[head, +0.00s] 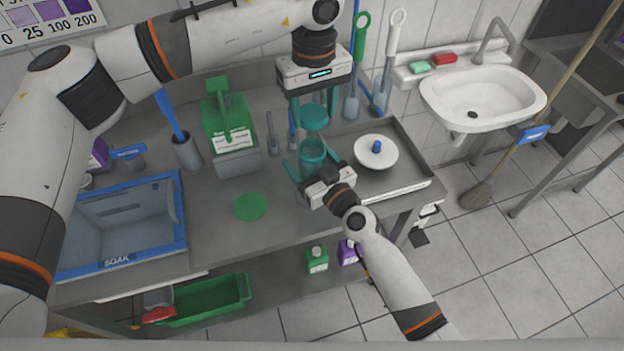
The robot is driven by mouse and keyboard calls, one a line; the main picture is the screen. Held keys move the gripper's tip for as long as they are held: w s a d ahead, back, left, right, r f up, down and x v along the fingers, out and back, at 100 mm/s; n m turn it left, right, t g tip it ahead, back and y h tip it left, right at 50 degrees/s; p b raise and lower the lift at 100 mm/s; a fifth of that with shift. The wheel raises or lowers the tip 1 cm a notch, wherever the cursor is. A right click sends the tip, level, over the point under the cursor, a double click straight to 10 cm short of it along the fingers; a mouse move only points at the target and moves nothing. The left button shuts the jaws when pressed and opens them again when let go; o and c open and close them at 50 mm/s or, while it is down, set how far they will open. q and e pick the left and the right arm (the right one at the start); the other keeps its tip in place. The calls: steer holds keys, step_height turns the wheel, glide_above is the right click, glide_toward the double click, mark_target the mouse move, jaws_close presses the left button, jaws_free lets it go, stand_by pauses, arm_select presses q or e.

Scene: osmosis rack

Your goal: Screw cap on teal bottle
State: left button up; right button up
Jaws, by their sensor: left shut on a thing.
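My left gripper (313,113) points down from above and is shut on a teal round cap (314,117). The cap is just above the teal bottle (313,153), and a gap shows between them. The bottle stands upright on the grey bench beside the left edge of a metal tray. My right gripper (312,163) reaches in from the front, with one finger on each side of the bottle. I cannot tell whether its fingers touch the bottle. The bottle's lower part is hidden behind the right gripper.
The metal tray (408,178) holds a white dish (376,153) with a blue knob. A green container (230,135) and brushes stand at the back. A green disc (250,207) lies on the bench. A blue-rimmed soak basin (183,225) is left, a sink (485,95) right.

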mark_target(314, 140)
steer(key=c, duration=1.5)
arm_select(q)
steer(key=shift+f, duration=2.45)
steer(key=shift+f, duration=0.9)
steer(key=shift+f, duration=0.6)
